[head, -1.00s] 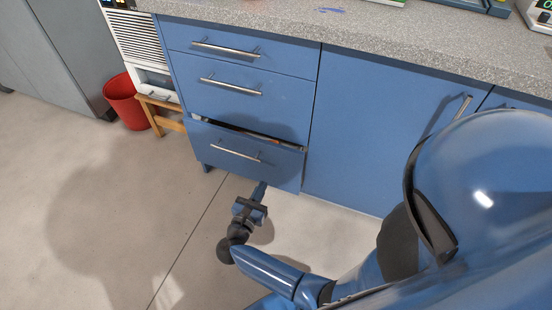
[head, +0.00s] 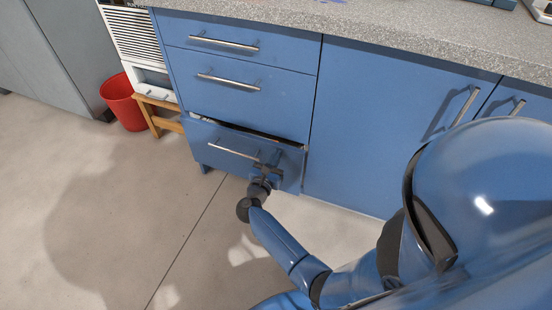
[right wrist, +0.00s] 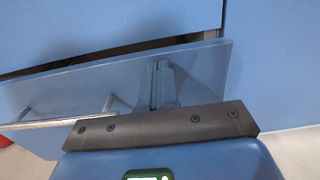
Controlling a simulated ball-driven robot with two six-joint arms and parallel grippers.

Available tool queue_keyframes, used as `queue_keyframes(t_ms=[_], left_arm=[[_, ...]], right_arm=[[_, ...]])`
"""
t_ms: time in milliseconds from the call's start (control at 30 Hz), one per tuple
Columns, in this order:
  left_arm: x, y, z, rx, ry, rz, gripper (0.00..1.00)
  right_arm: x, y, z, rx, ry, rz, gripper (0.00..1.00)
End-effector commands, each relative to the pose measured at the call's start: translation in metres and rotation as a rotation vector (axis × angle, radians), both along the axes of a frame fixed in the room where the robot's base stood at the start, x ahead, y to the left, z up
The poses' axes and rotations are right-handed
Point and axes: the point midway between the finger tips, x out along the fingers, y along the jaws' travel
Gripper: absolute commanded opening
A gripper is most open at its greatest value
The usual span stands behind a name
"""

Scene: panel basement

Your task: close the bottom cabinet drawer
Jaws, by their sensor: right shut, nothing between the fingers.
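The bottom cabinet drawer (head: 215,138) is blue with a silver bar handle (head: 233,148) and stands slightly open, with a dark gap along its top edge. In the right wrist view the drawer front (right wrist: 205,75) lies straight ahead, tilted in the picture, with the dark gap above it. My right gripper (head: 268,158) is shut and empty, in front of the drawer face just right of the handle. Its closed fingers (right wrist: 160,75) point at the drawer front; I cannot tell whether they touch it. My left gripper is out of view.
Two shut drawers (head: 190,62) sit above it, and a blue cabinet door (head: 385,110) is at the right. A red bin (head: 124,103) and a small wooden stool (head: 153,120) stand at the left. The concrete floor (head: 120,215) in front is clear.

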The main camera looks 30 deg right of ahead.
Motion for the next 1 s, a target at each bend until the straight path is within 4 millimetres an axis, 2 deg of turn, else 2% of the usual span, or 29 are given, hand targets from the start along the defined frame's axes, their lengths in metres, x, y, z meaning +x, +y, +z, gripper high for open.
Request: queue_keyframes(t_ms=[367,667,1000], left_arm=[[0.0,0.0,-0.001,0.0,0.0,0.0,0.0],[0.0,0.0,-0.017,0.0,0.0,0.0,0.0],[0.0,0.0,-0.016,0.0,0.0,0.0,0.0]], right_arm=[[0.002,-0.002,0.0,0.0,0.0,-0.001,0.0],[0.026,-0.037,-0.002,0.001,-0.001,-0.003,0.0],[0.03,-0.04,0.003,0.0,-0.004,-0.002,0.0]])
